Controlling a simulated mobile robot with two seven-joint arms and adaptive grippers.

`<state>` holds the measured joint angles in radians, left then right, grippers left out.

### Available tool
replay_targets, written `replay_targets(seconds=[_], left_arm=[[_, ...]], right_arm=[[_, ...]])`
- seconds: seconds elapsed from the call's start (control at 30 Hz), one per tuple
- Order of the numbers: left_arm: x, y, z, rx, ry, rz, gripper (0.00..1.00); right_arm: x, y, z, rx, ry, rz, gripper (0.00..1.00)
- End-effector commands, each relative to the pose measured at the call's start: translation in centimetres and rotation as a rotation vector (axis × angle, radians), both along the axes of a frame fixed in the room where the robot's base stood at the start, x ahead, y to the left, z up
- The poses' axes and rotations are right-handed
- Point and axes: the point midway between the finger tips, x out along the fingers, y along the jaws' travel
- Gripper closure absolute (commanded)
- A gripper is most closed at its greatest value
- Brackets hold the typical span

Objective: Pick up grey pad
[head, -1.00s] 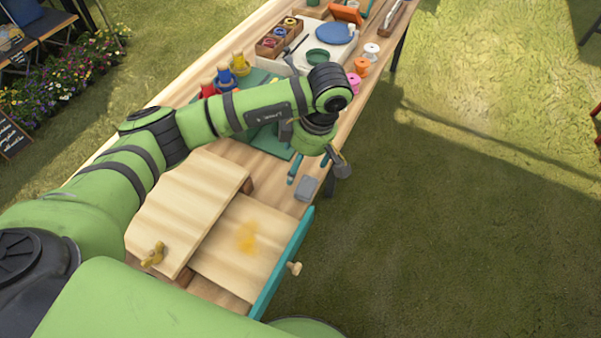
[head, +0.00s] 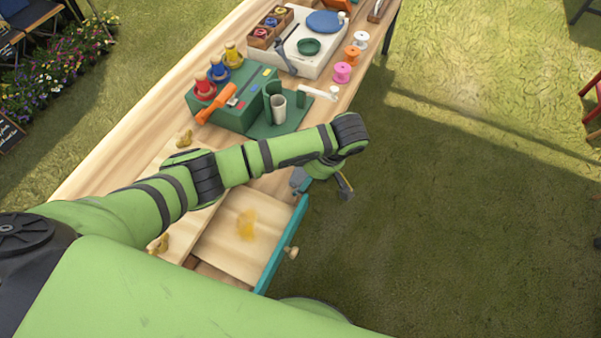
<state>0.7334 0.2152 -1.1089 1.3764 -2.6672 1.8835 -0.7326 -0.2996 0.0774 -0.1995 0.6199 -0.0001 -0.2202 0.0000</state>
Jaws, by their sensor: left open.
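The grey pad (head: 303,185) lies near the right front edge of the wooden table, just behind the open drawer's teal front. It is partly hidden by my left arm and hand, and only a small piece shows. My left gripper (head: 323,184) is low at the table edge, right beside the pad. Its jaws are apart; one dark finger shows out past the table edge, and the other is near the pad. I cannot tell whether it touches the pad. My right gripper is not in view.
An open drawer with a teal front (head: 283,245) and a yellow stain juts out below the hand. Pink (head: 342,72), orange and white spools line the right edge. Grass lies to the right.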

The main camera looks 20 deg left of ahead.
Motion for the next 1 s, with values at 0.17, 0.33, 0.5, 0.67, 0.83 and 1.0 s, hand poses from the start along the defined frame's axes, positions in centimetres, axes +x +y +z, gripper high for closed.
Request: replay_targets(seconds=[0.17, 0.33, 0.5, 0.67, 0.83, 1.0], left_arm=[[0.0, 0.0, 0.0, -0.001, 0.000, 0.000, 0.12], [0.0, 0.0, 0.0, -0.001, 0.000, 0.000, 0.67], [0.0, 0.0, -0.1, -0.001, 0.001, 0.000, 0.68], [-0.1, 0.0, -0.1, -0.001, 0.002, 0.000, 0.68], [0.0, 0.0, 0.4, -0.001, 0.002, 0.000, 0.68], [0.1, 0.0, 2.3, -0.001, -0.004, -0.002, 0.68]], right_arm=[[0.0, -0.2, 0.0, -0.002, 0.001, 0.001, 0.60], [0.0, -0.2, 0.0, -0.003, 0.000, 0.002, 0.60], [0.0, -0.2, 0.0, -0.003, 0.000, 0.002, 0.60], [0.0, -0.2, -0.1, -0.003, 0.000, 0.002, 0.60], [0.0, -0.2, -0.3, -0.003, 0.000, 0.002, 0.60], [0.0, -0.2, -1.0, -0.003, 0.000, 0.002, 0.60]])
